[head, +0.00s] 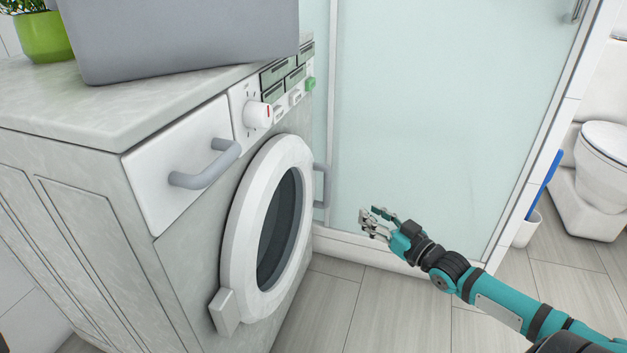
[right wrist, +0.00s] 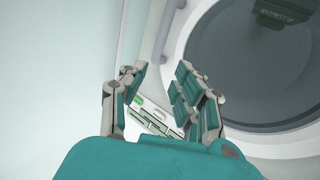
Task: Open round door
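The round door (head: 238,243) is on the front of a washing machine, with a thick white ring and dark glass. It looks shut. A grey bar handle (head: 322,186) shows at its right edge, and a white block sits at its lower left. My right gripper (head: 372,220) is to the right of the door and handle, apart from both, with its fingers spread and empty. In the right wrist view the fingers (right wrist: 158,88) are apart, with the door's glass (right wrist: 255,75) beyond them at the right and the handle (right wrist: 166,28) near the top. My left gripper is not in view.
The machine has a drawer handle (head: 205,167) and a control knob (head: 257,114). A grey box (head: 180,35) and green pot (head: 42,36) stand on top. A frosted shower panel (head: 430,120) is close behind my right gripper. Floor (head: 370,310) in front is clear.

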